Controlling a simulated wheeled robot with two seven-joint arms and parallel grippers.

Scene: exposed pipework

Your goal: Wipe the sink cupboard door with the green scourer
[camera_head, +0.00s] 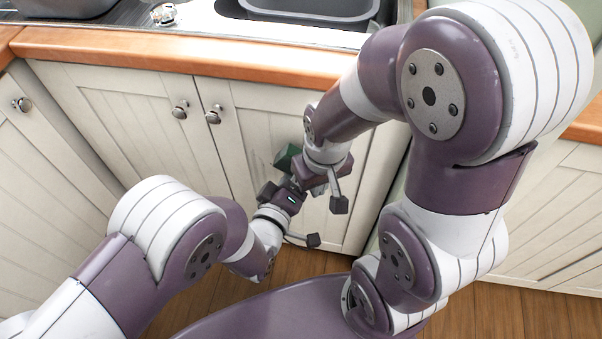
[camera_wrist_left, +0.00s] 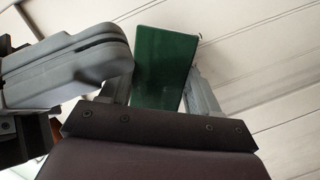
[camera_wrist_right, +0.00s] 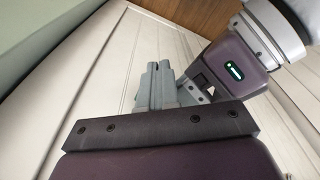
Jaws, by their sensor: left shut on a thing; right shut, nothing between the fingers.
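The sink cupboard door (camera_head: 250,112) is cream, panelled and closed, with a round knob (camera_head: 213,115) at its upper left. The green scourer (camera_head: 287,157) is in front of this door; whether it touches cannot be told. My left gripper (camera_head: 285,183) is shut on the scourer, which stands between its two fingers in the left wrist view (camera_wrist_left: 165,68). My right gripper (camera_head: 304,172) is close beside the left one, in front of the door's lower middle. Its fingers (camera_wrist_right: 162,86) are shut and empty in the right wrist view. The arms hide part of the door.
A second cream door (camera_head: 130,120) adjoins on the left. A wooden counter edge (camera_head: 180,50) and the sink (camera_head: 300,12) are above. The wooden floor (camera_head: 190,295) lies below. My two grippers leave little room between them.

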